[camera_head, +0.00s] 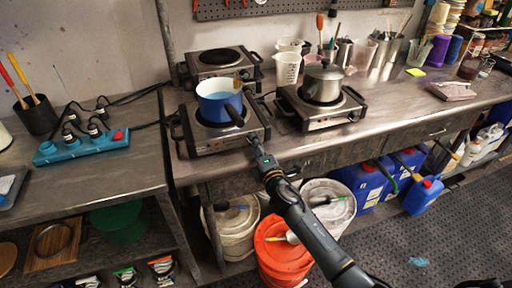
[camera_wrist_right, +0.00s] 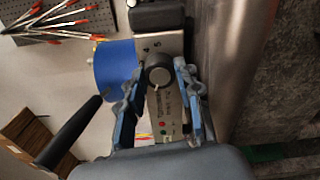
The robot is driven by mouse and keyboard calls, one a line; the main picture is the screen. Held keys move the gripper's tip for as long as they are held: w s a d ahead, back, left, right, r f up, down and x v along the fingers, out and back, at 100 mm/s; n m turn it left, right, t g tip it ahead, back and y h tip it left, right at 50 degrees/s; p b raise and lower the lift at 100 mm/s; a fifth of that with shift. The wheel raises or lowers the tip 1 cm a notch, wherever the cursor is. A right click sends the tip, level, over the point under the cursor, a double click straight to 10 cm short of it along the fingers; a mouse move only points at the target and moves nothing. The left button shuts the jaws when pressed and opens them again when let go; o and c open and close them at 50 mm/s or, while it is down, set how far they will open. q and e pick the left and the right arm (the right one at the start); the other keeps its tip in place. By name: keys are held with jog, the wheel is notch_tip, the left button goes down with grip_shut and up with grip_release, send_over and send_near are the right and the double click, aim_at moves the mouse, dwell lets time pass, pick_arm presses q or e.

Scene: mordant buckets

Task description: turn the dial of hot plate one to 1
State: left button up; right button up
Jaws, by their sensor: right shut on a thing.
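The hot plate at the front left (camera_head: 203,142) is a metal box with a black ring burner, and a blue pot (camera_head: 212,108) stands on it. My right gripper (camera_head: 251,142) reaches the right end of its front panel. In the right wrist view, the hot plate's dial (camera_wrist_right: 158,76) is a round dark knob between the two fingers of the gripper (camera_wrist_right: 157,84). The gripper is shut on the dial. Small red and green lights (camera_wrist_right: 162,124) show on the panel. The dial's setting is too small to read. In the head view the gripper hides the dial.
Another hot plate (camera_head: 312,122) with a steel pot (camera_head: 323,82) stands to the right, and one (camera_head: 222,68) stands behind. The blue pot's dark handle (camera_wrist_right: 72,134) sticks out near my fingers. Buckets (camera_head: 283,250) stand below the bench edge.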

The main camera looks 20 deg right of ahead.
jog(key=shift+f+m, duration=0.1)
jog(key=shift+m, duration=1.2)
jog(key=o, duration=1.2)
jog(key=shift+c, duration=0.2)
